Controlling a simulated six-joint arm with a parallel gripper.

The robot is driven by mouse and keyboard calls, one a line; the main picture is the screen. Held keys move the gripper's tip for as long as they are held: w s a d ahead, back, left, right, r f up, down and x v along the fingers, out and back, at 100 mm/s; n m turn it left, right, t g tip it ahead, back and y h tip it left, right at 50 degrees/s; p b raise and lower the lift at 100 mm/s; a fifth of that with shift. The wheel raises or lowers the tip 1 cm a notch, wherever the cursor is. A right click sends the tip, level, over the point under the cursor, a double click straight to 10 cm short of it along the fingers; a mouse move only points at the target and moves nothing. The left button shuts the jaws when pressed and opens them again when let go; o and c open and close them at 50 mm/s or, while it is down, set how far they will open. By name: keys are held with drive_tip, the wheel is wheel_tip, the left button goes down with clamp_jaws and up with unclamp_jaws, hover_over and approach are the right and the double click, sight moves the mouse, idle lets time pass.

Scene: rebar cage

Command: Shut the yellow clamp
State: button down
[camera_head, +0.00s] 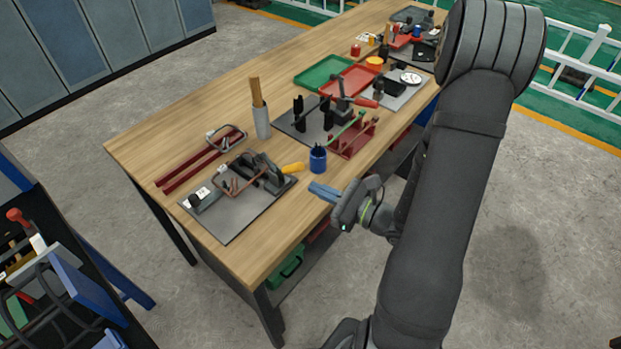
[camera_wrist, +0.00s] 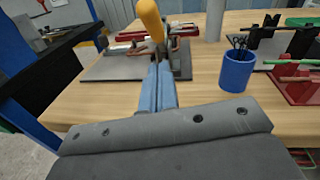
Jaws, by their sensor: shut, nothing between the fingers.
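The yellow clamp handle (camera_head: 292,168) sticks out to the right from a dark toggle clamp (camera_head: 262,172) on a grey plate (camera_head: 233,224) at the near end of the bench. In the wrist view the yellow handle (camera_wrist: 151,20) stands just beyond my fingertips, and the plate (camera_wrist: 105,68) lies behind it. A bent copper-coloured bar (camera_head: 229,188) lies at the clamp. The fingers (camera_wrist: 157,88) partly hide the clamp in the wrist view.
A blue cup (camera_head: 318,160) with dark tools stands close to the right of the handle. A grey holder (camera_head: 262,122) with wooden sticks stands behind. Red bars (camera_head: 196,163) lie at the back. A red rack (camera_head: 352,139) is farther right.

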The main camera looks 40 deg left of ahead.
drive_tip(key=shift+s+a+r, duration=0.2)
drive_tip(key=shift+a+r, duration=0.4)
drive_tip(key=shift+r, duration=0.1)
drive_tip(key=shift+s+a+r, duration=0.2)
drive_tip(key=shift+a+r, duration=0.4)
drive_tip(key=shift+r, duration=0.1)
drive_tip(key=shift+a+r, duration=0.1)
drive_tip(key=shift+r, duration=0.05)
drive_tip(key=a+r+h, duration=0.2)
drive_tip(key=h, duration=0.1)
drive_tip(key=a+r+h, duration=0.2)
drive_tip(key=h, duration=0.1)
drive_tip(key=shift+r+m+t, duration=0.3)
drive_tip(key=shift+a+r, duration=0.25)
drive_tip(key=shift+a, duration=0.3)
drive_tip(key=shift+a+r, duration=0.2)
drive_tip(key=shift+a, duration=0.3)
drive_tip(key=shift+a+r, duration=0.15)
